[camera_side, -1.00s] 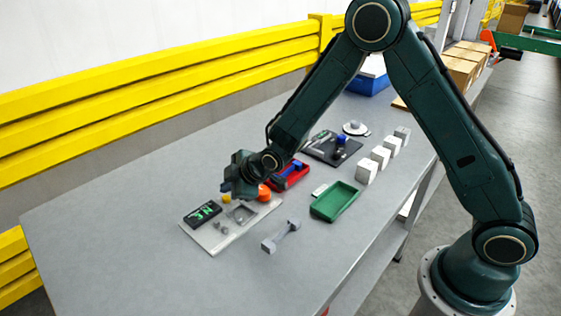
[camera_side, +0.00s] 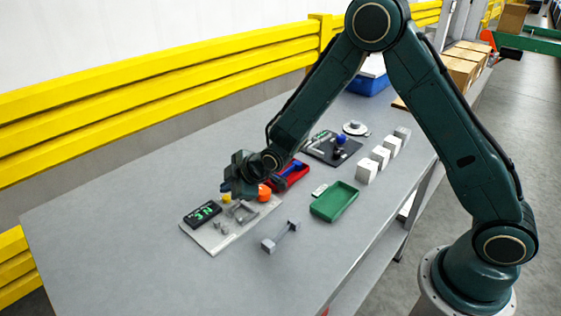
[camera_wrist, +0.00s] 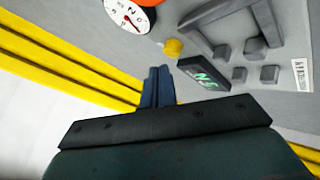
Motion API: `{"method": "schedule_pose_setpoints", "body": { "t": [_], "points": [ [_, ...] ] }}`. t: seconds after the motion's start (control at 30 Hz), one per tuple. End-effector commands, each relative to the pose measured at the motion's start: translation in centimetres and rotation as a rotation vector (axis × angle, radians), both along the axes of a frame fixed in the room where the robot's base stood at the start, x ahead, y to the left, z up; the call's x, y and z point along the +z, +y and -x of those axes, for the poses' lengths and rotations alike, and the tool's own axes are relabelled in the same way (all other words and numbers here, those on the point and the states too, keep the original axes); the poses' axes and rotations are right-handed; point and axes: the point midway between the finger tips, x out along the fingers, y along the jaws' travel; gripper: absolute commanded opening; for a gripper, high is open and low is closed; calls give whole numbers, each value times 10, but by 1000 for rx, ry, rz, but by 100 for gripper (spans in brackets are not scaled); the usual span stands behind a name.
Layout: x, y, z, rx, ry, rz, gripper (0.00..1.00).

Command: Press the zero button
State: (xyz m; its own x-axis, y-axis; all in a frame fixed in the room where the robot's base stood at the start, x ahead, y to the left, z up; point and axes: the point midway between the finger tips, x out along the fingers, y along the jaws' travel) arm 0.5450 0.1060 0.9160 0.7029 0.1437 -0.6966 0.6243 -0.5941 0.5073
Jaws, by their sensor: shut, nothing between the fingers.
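A light grey plate (camera_side: 213,240) lies on the table and carries a black display (camera_side: 202,214) with green digits. It also carries a yellow button (camera_side: 226,199), an orange-rimmed dial (camera_side: 264,193) and small grey buttons (camera_side: 223,229). No readable label marks which one is zero. My gripper (camera_side: 225,188) is shut and empty, pointing down just above the plate's far edge, close to the yellow button. In the wrist view, its blue fingers (camera_wrist: 157,88) are together, beside the yellow button (camera_wrist: 172,47) and the display (camera_wrist: 203,72). I cannot tell whether they touch anything.
A grey raised frame (camera_side: 243,212) stands on the plate. A grey dumbbell-shaped part (camera_side: 281,236), a green tray (camera_side: 334,203) and a red tray (camera_side: 296,178) lie to the right. White blocks (camera_side: 367,171) stand in a row. The table's left side is clear.

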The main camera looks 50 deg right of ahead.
Motion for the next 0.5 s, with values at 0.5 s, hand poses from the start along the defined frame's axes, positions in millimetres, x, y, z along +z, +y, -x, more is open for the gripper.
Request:
{"method": "schedule_pose_setpoints", "body": {
  "t": [0.5],
  "points": [
    [-8,0,0,0,0,0,0]
  ]
}}
